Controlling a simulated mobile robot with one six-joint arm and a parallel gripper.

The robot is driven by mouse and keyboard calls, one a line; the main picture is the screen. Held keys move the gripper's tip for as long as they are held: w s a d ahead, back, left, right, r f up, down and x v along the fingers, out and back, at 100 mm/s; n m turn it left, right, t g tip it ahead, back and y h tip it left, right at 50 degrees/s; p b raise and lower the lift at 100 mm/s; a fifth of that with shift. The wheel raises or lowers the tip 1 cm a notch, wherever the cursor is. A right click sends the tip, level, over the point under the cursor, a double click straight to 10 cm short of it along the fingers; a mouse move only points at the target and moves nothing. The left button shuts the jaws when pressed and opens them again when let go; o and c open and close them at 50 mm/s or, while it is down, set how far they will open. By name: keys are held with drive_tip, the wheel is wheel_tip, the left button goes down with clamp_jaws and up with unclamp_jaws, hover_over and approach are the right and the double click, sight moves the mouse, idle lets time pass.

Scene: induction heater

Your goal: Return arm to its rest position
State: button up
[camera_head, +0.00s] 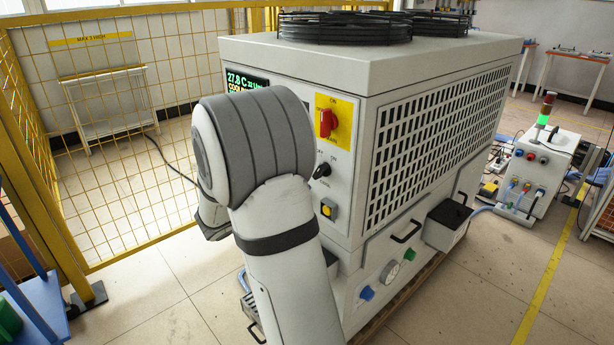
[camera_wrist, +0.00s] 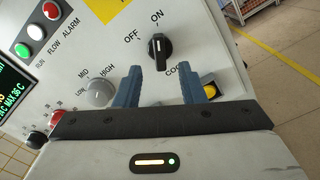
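My arm rises in front of the white machine in the head view and covers part of its control panel; the gripper itself is hidden there. In the wrist view my gripper (camera_wrist: 168,88) shows two blue-grey fingers standing apart with nothing between them. It is open and faces the control panel. A black rotary knob (camera_wrist: 159,47) marked OFF and ON lies beyond the fingertips. It also shows in the head view (camera_head: 322,171). I see no contact between fingers and knob.
The white machine (camera_head: 440,135) stands close to my arm. A yellow mesh fence (camera_head: 110,150) stands at left. Floor (camera_head: 470,285) is free at right.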

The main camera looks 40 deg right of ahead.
drive_tip(key=shift+a, duration=0.55)
drive_tip(key=s+a+r+m+g+y+p, duration=0.1)
drive_tip(key=s+a+r+m+y+p, duration=0.3)
drive_tip(key=s, duration=0.3)
drive_tip(key=s+a+r+m+g+y+p, duration=0.2)
drive_tip(key=s+a+r+m+y+p, duration=0.15)
drive_tip(key=s+p, duration=0.25)
drive_tip(key=s+a+r+m+t+y+p, duration=0.2)
drive_tip(key=a+y+p, duration=0.3)
drive_tip(key=a, duration=0.3)
drive_tip(key=s+a+r+m+t+y+p, duration=0.2)
drive_tip(key=s+a+r+m+y+p, duration=0.1)
drive_tip(key=a, duration=0.5)
wheel_tip(320, 180, up, 2)
drive_tip(key=shift+s+a+r+y+p, duration=0.15)
drive_tip(key=shift+s+y+p, duration=0.4)
drive_tip(key=shift+y+p, duration=0.55)
